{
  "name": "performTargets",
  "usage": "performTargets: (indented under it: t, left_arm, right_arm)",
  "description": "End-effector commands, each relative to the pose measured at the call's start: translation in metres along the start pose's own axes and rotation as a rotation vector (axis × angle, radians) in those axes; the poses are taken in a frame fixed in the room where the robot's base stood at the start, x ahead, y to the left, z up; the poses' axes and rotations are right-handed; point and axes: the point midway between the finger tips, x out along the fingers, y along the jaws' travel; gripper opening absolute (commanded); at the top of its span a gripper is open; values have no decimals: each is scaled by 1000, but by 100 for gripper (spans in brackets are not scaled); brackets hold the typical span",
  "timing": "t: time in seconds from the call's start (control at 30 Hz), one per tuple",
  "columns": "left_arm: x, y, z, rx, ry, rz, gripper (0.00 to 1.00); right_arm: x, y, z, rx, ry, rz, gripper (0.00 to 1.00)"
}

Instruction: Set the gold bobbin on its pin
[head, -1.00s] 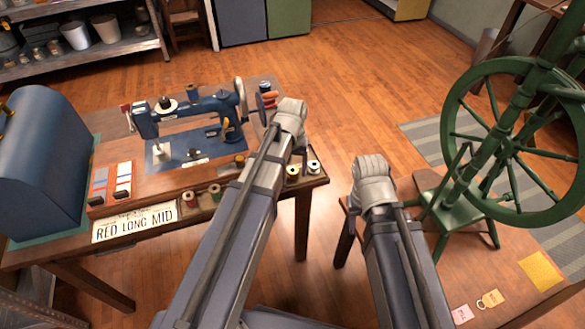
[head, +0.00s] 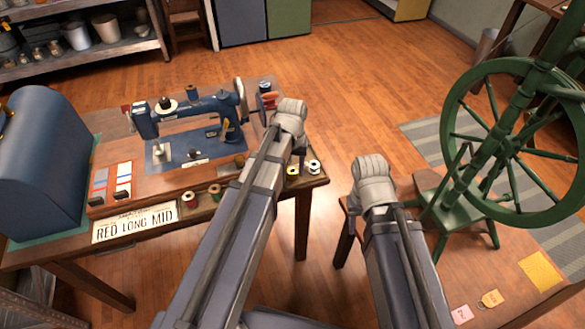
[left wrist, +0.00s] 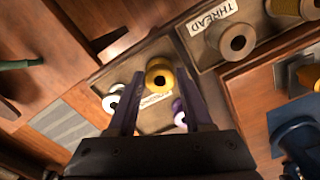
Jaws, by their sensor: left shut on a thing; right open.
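The gold bobbin (left wrist: 158,75) sits between the fingertips of my left gripper (left wrist: 159,78) in the left wrist view, and the gripper is shut on it. In the head view the gold bobbin (head: 292,170) shows beside my left wrist, over the right front of the sewing table. A white bobbin (left wrist: 111,99) and a purple one (left wrist: 180,114) are close by in the left wrist view. My left arm hides most of that gripper in the head view. My right gripper (head: 352,222) is open above the lower right table, mostly hidden by its wrist. I cannot make out the pin.
A blue sewing machine (head: 195,125) stands on the left table (head: 60,258), with a RED LONG MID card (head: 135,222) in front. A THREAD tray (left wrist: 206,45) holds spools. A green spinning wheel (head: 515,140) stands at the right. Floor is open behind.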

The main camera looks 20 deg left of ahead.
Motion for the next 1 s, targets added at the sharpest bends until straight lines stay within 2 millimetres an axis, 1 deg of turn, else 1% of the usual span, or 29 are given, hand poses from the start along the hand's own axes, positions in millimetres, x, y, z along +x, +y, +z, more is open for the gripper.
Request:
performTargets:
  t: [0.17, 0.73, 0.83, 1.0]
  left_arm:
    - [-5, 0, 0, 0, 0, 0, 24]
    - [-49, 0, 0, 0, 0, 0, 24]
    - [-52, 0, 0, 0, 0, 0, 24]
    - [-50, 0, 0, 0, 0, 0, 24]
  right_arm:
    - [-5, 0, 0, 0, 0, 0, 45]
    - [-48, 5, 3, 0, 0, 0, 45]
    - [-51, 5, 3, 0, 0, 0, 45]
    - [-50, 5, 3, 0, 0, 0, 45]
